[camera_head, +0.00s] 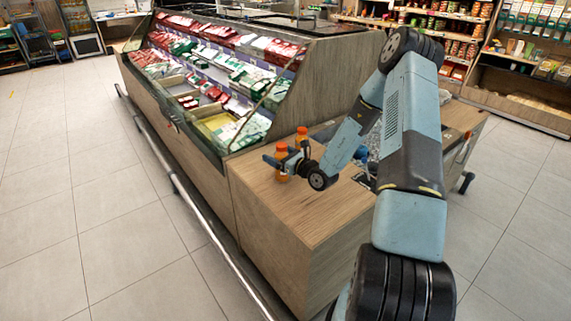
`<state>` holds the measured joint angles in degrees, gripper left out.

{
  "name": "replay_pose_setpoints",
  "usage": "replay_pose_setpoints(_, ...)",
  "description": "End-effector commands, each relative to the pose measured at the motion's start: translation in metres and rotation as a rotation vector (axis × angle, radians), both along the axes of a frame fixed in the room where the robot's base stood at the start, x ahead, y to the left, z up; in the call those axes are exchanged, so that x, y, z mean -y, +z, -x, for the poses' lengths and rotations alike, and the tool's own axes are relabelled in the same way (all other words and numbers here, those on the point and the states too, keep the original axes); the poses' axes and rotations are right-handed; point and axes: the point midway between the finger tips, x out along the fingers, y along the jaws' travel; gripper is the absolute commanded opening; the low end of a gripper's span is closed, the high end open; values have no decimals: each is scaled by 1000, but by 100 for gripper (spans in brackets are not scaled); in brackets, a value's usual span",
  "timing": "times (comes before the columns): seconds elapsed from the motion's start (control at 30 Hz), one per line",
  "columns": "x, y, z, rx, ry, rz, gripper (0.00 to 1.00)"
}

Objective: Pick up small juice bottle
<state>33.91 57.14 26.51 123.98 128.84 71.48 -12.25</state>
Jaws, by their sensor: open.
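Two orange juice bottles stand upright on the wooden counter (290,215), close together. The nearer bottle (281,178) shows orange above and below my gripper; its middle is hidden. The farther bottle (301,133) stands just behind and to the right, partly covered by my gripper. My gripper (277,161) is open at the height of the nearer bottle, reaching in from the right. I cannot tell whether its fingers are around that bottle or only in front of it. Which bottle is the smaller is not clear.
A refrigerated display case (215,75) full of packs adjoins the counter's back left, with a raised side panel. A metal rail (178,185) runs along the floor. The counter's front is clear. Stocked shelves (530,55) stand at back right.

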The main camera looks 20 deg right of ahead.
Motion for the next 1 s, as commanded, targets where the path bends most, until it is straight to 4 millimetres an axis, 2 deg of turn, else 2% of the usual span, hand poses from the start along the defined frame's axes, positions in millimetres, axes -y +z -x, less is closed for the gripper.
replay_pose_setpoints(0.1, 0, 0, 0, 0, 0, 0, 88)
replay_pose_setpoints(0.8, 1, 0, 0, 1, 0, 1, 21)
replay_pose_setpoints(1.0, 1, 1, 0, 1, 0, 0, 21)
